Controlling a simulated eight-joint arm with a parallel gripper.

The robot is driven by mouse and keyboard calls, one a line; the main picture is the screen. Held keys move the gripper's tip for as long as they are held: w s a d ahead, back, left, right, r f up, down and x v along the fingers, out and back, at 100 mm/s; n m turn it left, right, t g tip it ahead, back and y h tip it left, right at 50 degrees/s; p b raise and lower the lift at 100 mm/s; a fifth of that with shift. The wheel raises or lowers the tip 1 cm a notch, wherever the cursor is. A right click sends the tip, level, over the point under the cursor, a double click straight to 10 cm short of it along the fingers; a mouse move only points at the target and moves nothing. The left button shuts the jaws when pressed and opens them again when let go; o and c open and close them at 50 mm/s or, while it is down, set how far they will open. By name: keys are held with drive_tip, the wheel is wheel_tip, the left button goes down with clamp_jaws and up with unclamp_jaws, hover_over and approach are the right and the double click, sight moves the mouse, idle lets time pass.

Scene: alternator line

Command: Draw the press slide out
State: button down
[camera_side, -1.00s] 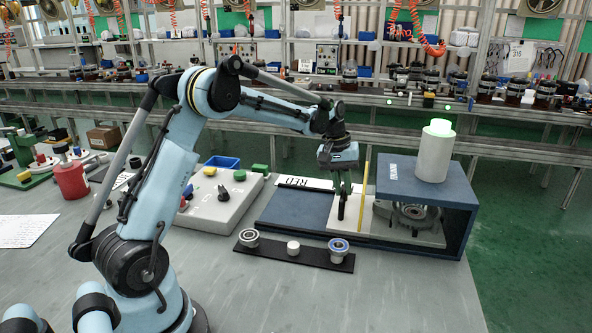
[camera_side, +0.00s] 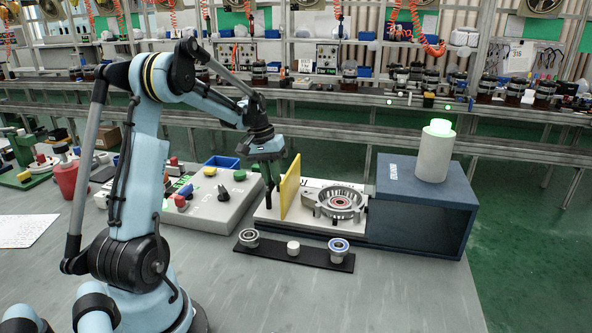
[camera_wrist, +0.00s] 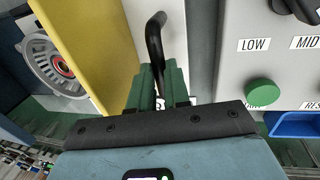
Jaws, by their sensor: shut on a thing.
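The press slide (camera_side: 268,212) is a light plate with a yellow upright panel (camera_side: 290,187) and a round metal housing (camera_side: 337,202) on it. It lies to the left of the dark blue press box (camera_side: 420,225), with its right end at the box's opening. My gripper (camera_side: 271,187) is at the slide's left end. In the wrist view its green fingers (camera_wrist: 158,88) are shut on the black handle (camera_wrist: 154,38), a bent bar beside the yellow panel. The fingers hide the handle's lower part.
A control box (camera_side: 222,205) with coloured buttons stands close left of the slide. A black strip (camera_side: 310,255) with bearings and a white piece lies in front. A white cylinder with a green light (camera_side: 435,150) stands on the press box.

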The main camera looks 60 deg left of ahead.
drive_tip(key=shift+s+a, duration=0.15)
drive_tip(key=shift+a, duration=0.05)
drive_tip(key=c, duration=1.1)
unclamp_jaws()
wheel_tip(320, 180, up, 12)
drive_tip(key=s+a, duration=0.1)
drive_tip(key=shift+s+a, duration=0.3)
drive_tip(key=shift+s, duration=0.05)
drive_tip(key=w+d+m+t+y, duration=0.15)
drive_tip(key=d+m, duration=0.25)
drive_tip(key=d, duration=1.3)
drive_tip(key=s+d+f+m+t, duration=0.2)
drive_tip(key=d, duration=0.5)
drive_tip(key=s+d+f+m+t, duration=0.2)
drive_tip(key=s+d+f+m, duration=0.1)
drive_tip(key=d, duration=0.3)
drive_tip(key=shift+s+d+f, duration=0.25)
drive_tip(key=shift+s+d, duration=0.1)
